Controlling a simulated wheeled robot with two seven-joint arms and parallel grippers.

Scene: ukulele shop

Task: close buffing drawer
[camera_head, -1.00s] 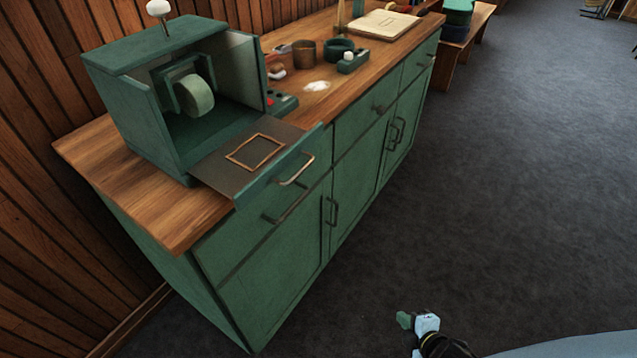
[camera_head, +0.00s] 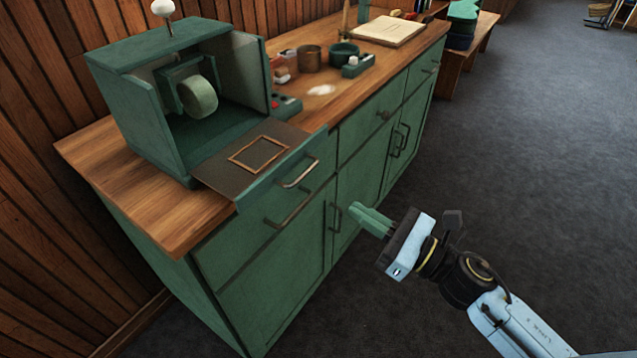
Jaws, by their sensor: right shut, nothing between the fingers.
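The buffing drawer (camera_head: 222,178) is a flat dark tray pulled out from the front of the green buffing box (camera_head: 140,122). A copper-coloured square frame lies on it. Its green front (camera_head: 270,183) carries a metal handle (camera_head: 301,173) and sticks out at the counter's front edge. A pale buffing wheel (camera_head: 198,96) shows inside the box. My right gripper (camera_head: 357,213) is shut and empty, in front of the cabinet, to the right of and lower in the picture than the drawer handle, apart from it. My left gripper is not in view.
The green cabinet (camera_head: 270,285) with a wooden top (camera_head: 150,215) has several handles on its front. Tins, a small green block and a board (camera_head: 388,30) stand along the counter. Carpeted floor (camera_head: 520,170) to the right is clear. A wood-panelled wall is at left.

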